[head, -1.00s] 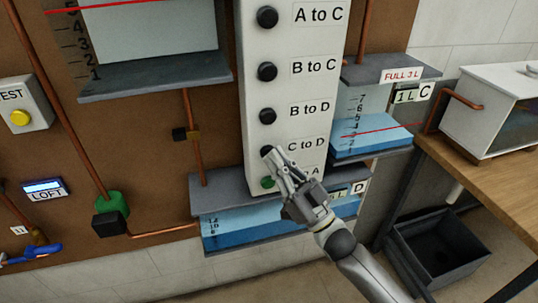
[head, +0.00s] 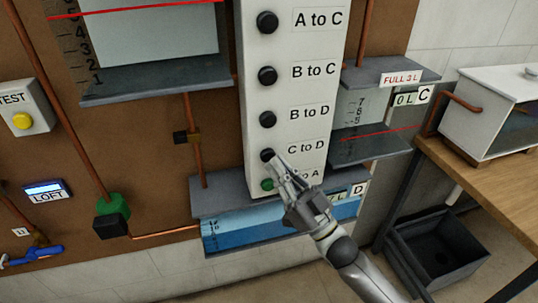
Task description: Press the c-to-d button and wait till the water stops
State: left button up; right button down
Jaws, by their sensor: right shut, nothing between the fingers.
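The white button panel (head: 255,100) carries several black buttons with labels. The black C to D button (head: 267,156) is low on it, with a green button (head: 267,184) below. My right gripper (head: 277,163) is shut and empty, its tips just below and right of the C to D button; I cannot tell if they touch. Tank C (head: 365,148), at the right, looks empty and its tag reads 0 L. Tank D (head: 250,228), below the panel, holds blue water; its tag is partly hidden by my gripper. My left gripper is out of view.
A yellow TEST button (head: 22,121) and a LOFT display (head: 46,190) are at the left. A wooden bench (head: 490,175) with a white box (head: 490,100) stands at the right, above a dark bin (head: 437,250). Copper pipes run along the brown board.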

jog(key=shift+s, duration=0.1)
jog(key=s, duration=0.1)
jog(key=s+d+p, duration=0.1)
jog(key=s, duration=0.1)
jog(key=s+p, duration=0.1)
jog(key=shift+s+d, duration=0.25)
jog(key=shift+s, duration=0.1)
dwell(0.8)
